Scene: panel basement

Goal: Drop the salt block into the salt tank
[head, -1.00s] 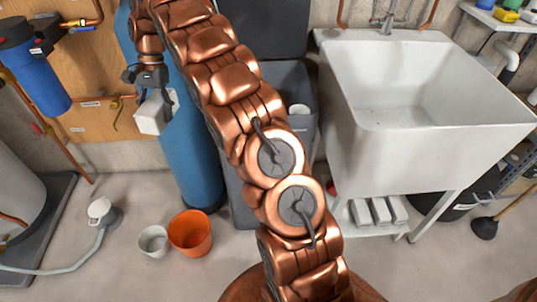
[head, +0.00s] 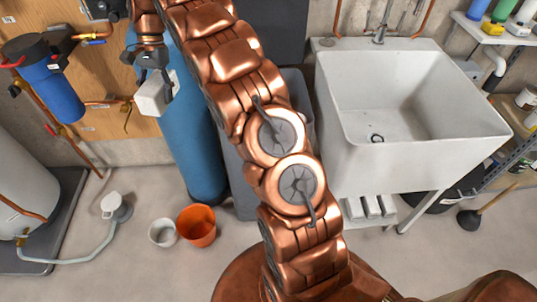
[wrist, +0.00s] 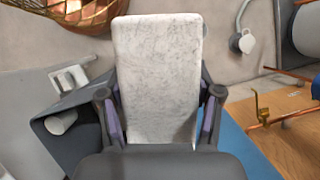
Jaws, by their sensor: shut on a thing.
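The salt block (head: 155,95) is a pale, mottled white slab held in my gripper (head: 153,76). In the head view it hangs in front of the left side of the tall blue tank. In the wrist view the block (wrist: 158,75) stands upright between the two fingers (wrist: 160,115), which are shut on its sides. The salt tank (head: 238,175) is the dark grey bin between the blue tank and the sink, right of my gripper. My arm hides much of it. Its open top, with a white tube inside, shows at the lower left of the wrist view (wrist: 88,140).
The blue tank (head: 198,140) stands left of the salt tank and the white sink (head: 410,150) right of it. An orange bucket (head: 197,226) and a white bucket (head: 162,232) are on the floor. Pipes and a blue filter (head: 52,90) are on the left wall.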

